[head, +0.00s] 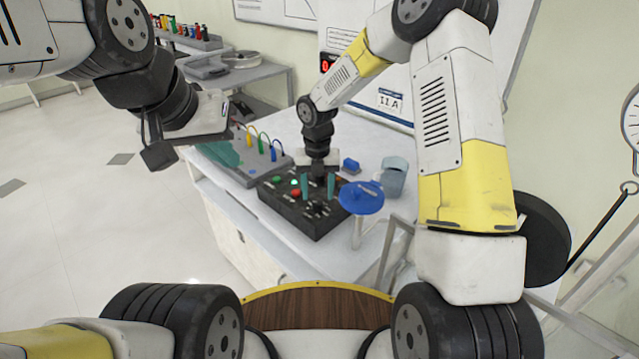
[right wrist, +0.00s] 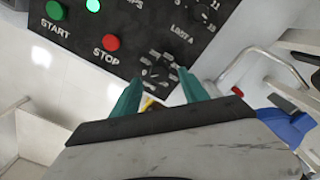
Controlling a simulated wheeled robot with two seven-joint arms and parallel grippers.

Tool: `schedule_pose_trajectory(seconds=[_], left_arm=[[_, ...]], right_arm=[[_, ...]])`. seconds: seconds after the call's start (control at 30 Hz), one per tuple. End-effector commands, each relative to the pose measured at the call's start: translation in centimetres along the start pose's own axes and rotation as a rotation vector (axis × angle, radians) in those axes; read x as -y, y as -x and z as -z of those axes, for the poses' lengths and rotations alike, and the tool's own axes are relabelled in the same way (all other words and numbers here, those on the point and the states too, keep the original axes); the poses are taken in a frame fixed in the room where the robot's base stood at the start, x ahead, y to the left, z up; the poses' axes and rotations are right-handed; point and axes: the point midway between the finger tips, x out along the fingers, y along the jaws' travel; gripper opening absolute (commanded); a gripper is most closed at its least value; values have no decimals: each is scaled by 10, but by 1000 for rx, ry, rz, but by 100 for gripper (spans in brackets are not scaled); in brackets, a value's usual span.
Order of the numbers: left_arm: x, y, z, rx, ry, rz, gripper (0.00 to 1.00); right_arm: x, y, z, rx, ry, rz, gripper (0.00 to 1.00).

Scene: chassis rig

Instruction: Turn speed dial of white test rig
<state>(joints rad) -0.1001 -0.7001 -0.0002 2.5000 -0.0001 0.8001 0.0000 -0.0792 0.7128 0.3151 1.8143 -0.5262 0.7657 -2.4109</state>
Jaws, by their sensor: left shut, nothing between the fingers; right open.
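The control panel is a black box (head: 284,215) on a white bench. In the right wrist view the panel (right wrist: 110,20) has a green START button (right wrist: 55,10), a red STOP button (right wrist: 111,42), a lit green lamp (right wrist: 93,5) and lettered dials. My right gripper (head: 318,188) is open above the panel, pointing down. In the right wrist view its teal fingers (right wrist: 161,84) stand either side of a dark dial (right wrist: 158,73) with white marks. I cannot tell whether they touch it, nor read its label. My left gripper (head: 157,143) is shut and empty, left of the bench, away from the panel.
A grey unit with coloured leads (head: 262,160) sits left of the panel. A blue round disc (head: 361,197) on a post stands close to its right, with a grey-blue cup (head: 395,175) behind. A small blue block (head: 351,165) lies beyond. Metal rails (head: 388,250) flank the bench's right.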

Motion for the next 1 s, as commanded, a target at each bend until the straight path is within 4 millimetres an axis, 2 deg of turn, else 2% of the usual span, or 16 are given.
schedule_pose_trajectory(seconds=[0.03,0.2,0.57,0.83,1.0], left_arm=[[0,0,0,0,0,0,0],[0,0,0,0,0,0,0],[0,0,0,0,0,0,0],[0,0,0,0,0,0,0],[0,0,0,0,0,0,0]], right_arm=[[0,-9,1,-3,2,1,52],[0,-28,0,-1,1,0,52],[0,-33,0,1,-1,0,52],[0,-33,0,1,-2,0,0],[0,-33,0,1,-5,0,0]])
